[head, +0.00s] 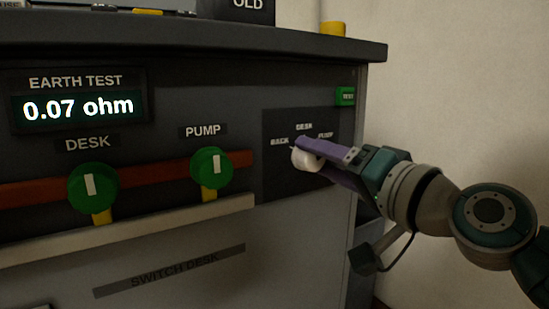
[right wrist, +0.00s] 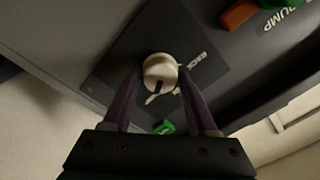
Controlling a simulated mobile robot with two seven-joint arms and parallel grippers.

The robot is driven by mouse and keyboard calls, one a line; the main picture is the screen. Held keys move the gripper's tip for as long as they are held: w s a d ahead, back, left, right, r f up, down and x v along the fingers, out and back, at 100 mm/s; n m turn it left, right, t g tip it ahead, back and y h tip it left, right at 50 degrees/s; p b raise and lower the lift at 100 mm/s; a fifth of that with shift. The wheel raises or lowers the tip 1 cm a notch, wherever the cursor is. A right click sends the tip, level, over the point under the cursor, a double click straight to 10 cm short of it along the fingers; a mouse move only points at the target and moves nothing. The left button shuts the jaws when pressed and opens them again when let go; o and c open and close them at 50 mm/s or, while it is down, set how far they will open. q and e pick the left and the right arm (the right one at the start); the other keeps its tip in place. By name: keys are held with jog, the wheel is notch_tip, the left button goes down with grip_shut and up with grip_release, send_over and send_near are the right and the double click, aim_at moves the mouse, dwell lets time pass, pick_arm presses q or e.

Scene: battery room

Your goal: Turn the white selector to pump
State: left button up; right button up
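The white selector (head: 304,159) is a round knob on a dark plate at the right of the desk front. Its labels read BACK at left, DESK at the top and PUMP at right. In the right wrist view the selector (right wrist: 160,68) shows a dark mark on its lower side; I cannot tell surely which label it faces. My right gripper (head: 308,152) has its purple fingers on either side of the selector, apart, with slight gaps in the right wrist view (right wrist: 160,75). Contact is not clear. My left gripper is out of view.
Left of the plate are two green knobs, PUMP (head: 211,167) and DESK (head: 92,188), over a red bar. A green button (head: 345,96) sits above the plate. The desk top (head: 190,42) overhangs. A display (head: 79,107) reads 0.07 ohm. The pale wall lies at right.

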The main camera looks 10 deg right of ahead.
jog(key=o, duration=0.3)
jog(key=p+v, duration=0.1)
jog(key=v, duration=0.9)
jog(key=shift+p, duration=0.35)
